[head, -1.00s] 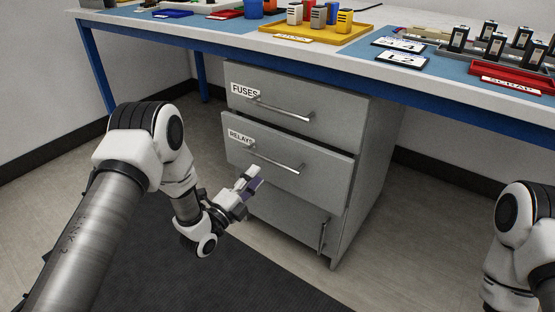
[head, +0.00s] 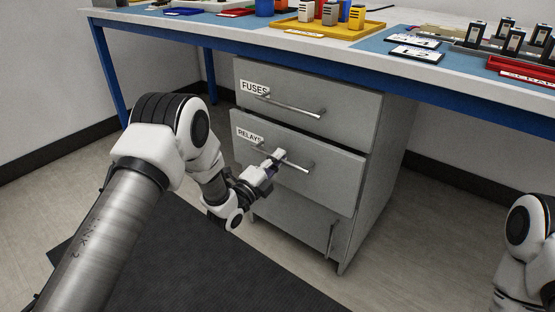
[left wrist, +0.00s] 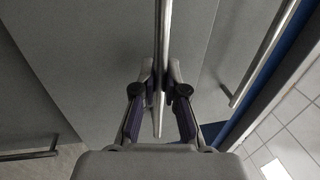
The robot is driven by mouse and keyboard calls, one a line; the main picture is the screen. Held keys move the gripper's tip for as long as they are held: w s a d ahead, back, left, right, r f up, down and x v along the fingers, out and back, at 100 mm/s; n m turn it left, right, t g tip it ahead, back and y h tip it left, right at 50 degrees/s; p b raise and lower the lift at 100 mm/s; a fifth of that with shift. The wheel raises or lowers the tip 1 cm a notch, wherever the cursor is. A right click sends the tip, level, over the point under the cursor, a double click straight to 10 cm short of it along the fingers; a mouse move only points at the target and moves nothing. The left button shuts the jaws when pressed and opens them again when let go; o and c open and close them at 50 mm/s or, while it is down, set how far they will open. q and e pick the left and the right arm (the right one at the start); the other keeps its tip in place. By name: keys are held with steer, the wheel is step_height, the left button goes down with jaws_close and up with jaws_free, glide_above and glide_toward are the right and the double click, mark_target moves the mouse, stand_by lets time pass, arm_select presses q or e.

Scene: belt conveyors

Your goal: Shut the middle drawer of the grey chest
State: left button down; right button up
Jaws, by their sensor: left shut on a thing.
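The grey chest (head: 385,170) stands under the bench. Its middle drawer (head: 325,185), labelled RELAYS, stands a little out from the chest, with a dark gap above its front. The top drawer (head: 345,100), labelled FUSES, looks shut. My left gripper (head: 277,157) is at the middle drawer's bar handle (head: 300,167). In the left wrist view, the handle (left wrist: 162,35) runs between the fingers of my left gripper (left wrist: 160,85), which are shut on it. My right gripper is out of view; only part of my right arm shows at the right edge.
The bench (head: 210,38) overhangs the chest and carries a yellow tray (head: 300,27), a red tray (head: 520,68) and small parts. The chest's bottom front has an upright handle (head: 331,240). A dark mat (head: 190,270) lies on the floor before the chest.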

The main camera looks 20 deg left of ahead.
arm_select(q)
steer(key=x, duration=0.3)
steer(key=shift+w+f, duration=0.15)
steer(key=shift+w, duration=0.1)
steer(key=c, duration=1.2)
jaws_free()
steer(key=shift+d+f, duration=0.1)
steer(key=shift+w+d, duration=0.1)
steer(key=v, duration=1.2)
